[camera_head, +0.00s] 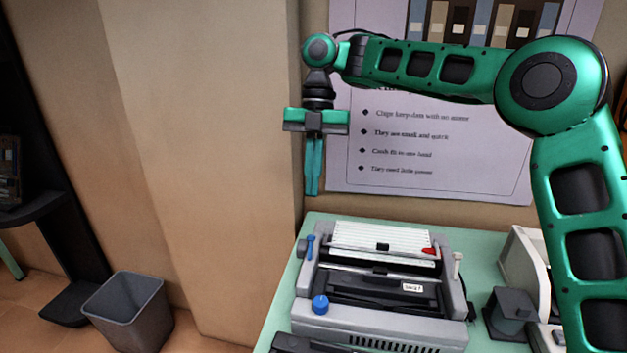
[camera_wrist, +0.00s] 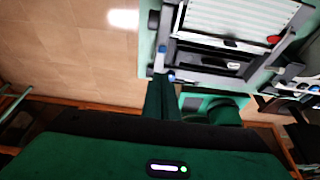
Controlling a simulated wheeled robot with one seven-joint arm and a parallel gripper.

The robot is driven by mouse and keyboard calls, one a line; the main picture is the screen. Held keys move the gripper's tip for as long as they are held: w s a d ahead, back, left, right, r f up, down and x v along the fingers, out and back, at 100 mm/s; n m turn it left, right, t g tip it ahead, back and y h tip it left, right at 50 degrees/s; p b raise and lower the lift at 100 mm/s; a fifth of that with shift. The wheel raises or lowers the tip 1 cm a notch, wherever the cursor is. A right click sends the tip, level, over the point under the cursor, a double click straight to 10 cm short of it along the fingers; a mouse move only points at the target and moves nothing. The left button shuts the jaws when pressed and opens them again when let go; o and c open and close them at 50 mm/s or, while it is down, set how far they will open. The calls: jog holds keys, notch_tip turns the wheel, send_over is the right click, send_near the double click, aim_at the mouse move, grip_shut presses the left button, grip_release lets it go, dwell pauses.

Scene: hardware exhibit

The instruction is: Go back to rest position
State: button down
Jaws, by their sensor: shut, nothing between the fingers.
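My gripper (camera_head: 313,190) hangs pointing down in the head view, its two teal fingers together with nothing between them. It is in the air above the left back edge of the green table (camera_head: 281,287), apart from everything on it. My green arm reaches in from the right, bent at a large round joint. In the wrist view the closed fingers (camera_wrist: 162,80) show near the middle.
A grey typewriter-like machine (camera_head: 385,325) with blue knobs stands on the table below my gripper; it also shows in the wrist view (camera_wrist: 188,60). A poster (camera_head: 430,185) hangs behind my arm. A grey bin (camera_head: 127,312) stands on the floor at left. A beige wall column is close by.

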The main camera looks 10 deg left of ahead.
jog(key=shift+w+r, duration=0.1)
dwell(0.3)
jog(key=s+d+f+m+t, duration=0.1)
jog(key=s+d+m, duration=0.3)
jog(key=d+m, duration=0.95)
jog(key=s+d+f+m+t, duration=0.15)
jog(key=s+d+m, duration=0.25)
jog(key=d+m, duration=0.95)
jog(key=s+d+f+m+t, duration=0.1)
jog(key=s+d+f+m, duration=0.3)
jog(key=s+d+m, duration=0.3)
jog(key=s+d+f+m, duration=0.5)
jog(key=s+d+m, duration=0.2)
jog(key=s+d, duration=0.7)
jog(key=shift+s+d+m+t, duration=0.3)
jog(key=shift+s+d+t, duration=0.05)
jog(key=shift+d, duration=0.2)
